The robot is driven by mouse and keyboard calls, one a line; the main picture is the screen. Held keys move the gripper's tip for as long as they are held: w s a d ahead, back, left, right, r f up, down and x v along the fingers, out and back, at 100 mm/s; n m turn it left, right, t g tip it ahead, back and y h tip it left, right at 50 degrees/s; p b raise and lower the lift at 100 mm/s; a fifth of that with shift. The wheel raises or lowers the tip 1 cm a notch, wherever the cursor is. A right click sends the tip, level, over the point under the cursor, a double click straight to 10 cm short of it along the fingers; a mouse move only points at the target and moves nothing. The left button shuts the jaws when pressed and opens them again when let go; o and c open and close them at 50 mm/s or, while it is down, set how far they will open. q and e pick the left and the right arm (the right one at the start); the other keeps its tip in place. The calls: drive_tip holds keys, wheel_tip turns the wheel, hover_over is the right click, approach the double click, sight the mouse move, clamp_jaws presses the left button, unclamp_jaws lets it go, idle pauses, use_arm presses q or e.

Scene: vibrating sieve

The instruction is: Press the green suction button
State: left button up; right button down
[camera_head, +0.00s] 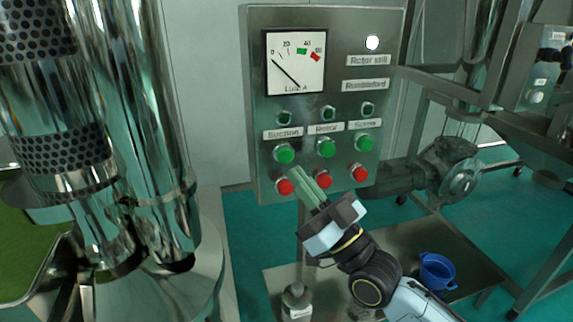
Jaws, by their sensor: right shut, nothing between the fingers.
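The green suction button (285,153) is the leftmost of three green buttons on the grey metal control panel (262,200). It sits under the label "Suction" (283,133). My right gripper (297,177) comes up from the lower right and is shut and empty. Its greenish fingertips are just below and slightly right of the suction button, beside the left red button (284,187). Whether the tips touch the panel cannot be told. My left gripper is not in view.
The other green buttons (326,148) and red buttons (323,179) are close to the right. A gauge (295,62) is above. Shiny metal cylinders (130,120) stand at left. A motor (447,168) and a blue bucket (437,271) are at right.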

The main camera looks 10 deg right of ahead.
sight(285, 156)
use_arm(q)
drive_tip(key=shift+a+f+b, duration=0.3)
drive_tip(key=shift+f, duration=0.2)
use_arm(e)
drive_tip(key=w, duration=0.3)
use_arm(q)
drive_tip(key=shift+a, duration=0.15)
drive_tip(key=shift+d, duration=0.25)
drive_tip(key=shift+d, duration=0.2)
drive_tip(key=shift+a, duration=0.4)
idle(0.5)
use_arm(e)
drive_tip(key=shift+w, duration=0.1)
